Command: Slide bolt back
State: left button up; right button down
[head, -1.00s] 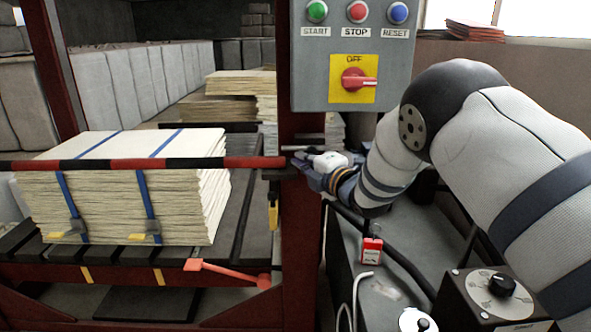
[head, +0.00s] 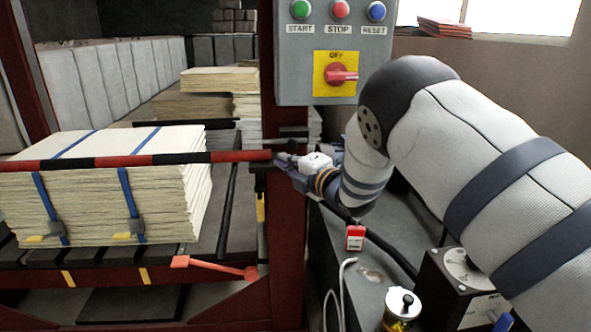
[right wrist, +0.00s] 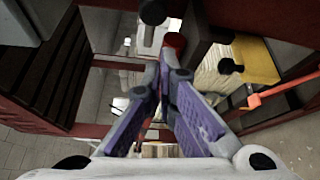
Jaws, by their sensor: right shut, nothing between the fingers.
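Dark metal fittings sit on the post there; which one is the bolt I cannot tell. My right gripper (head: 284,162) is at the post, by the bar's end, with its fingers shut and empty. In the right wrist view the purple-padded fingers (right wrist: 163,78) meet at their tips, just below a red round end (right wrist: 174,42) and near a black knob (right wrist: 153,12). My left gripper is not in view.
A grey control box (head: 333,50) with buttons and a red rotary switch hangs just above my right gripper. A red lever (head: 215,267) juts out low on the press. A dark cabinet (head: 372,295) with a red tag (head: 355,238) and cables stands under my right arm.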

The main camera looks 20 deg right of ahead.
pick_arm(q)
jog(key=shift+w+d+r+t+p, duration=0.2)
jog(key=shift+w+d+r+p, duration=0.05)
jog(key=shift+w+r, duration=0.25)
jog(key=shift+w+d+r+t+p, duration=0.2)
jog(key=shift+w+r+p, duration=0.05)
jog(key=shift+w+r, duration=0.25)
pick_arm(e)
jog(key=d+v, duration=0.1)
jog(key=v, duration=0.6)
jog(key=shift+s, duration=0.3)
jog(key=shift+d, duration=0.1)
